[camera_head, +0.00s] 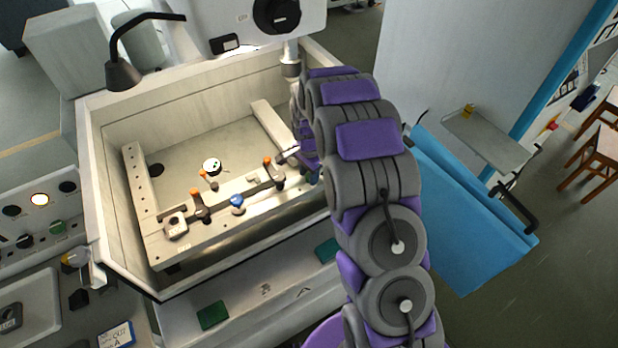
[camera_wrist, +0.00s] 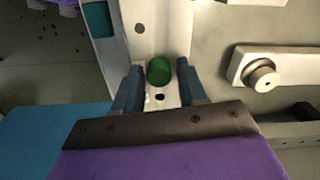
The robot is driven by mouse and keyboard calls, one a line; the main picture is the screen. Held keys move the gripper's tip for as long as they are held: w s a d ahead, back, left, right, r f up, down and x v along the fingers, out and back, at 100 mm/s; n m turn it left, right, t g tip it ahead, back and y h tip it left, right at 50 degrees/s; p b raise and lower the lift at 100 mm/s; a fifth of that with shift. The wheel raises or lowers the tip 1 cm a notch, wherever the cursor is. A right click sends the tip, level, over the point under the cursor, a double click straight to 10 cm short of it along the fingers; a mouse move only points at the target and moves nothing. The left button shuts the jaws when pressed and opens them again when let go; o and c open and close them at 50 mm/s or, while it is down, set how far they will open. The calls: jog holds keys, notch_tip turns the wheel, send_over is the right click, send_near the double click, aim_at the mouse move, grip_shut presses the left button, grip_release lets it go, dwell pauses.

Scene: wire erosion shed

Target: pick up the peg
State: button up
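A green peg (camera_wrist: 158,71) with a rounded end shows in the wrist view, on a pale metal rail with holes (camera_wrist: 140,30). My gripper (camera_wrist: 162,80) is open, with one blue-grey finger on each side of the peg. A gap shows between the left finger and the peg. The right finger is very close to the peg's right side, and I cannot tell whether they touch. In the head view my gripper (camera_head: 312,176) is at the right side of the machine's tank, mostly behind my arm, and I cannot make out the peg there.
The tank (camera_head: 115,225) has high walls around the work area. A front bar carries clamps with orange tops (camera_head: 196,193) and a blue knob (camera_head: 237,202). A black lamp (camera_head: 124,74) overhangs the tank's left rear. A blue cart (camera_head: 465,215) stands right of my arm.

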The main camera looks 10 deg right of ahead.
grip_shut()
jog(key=shift+r, duration=0.15)
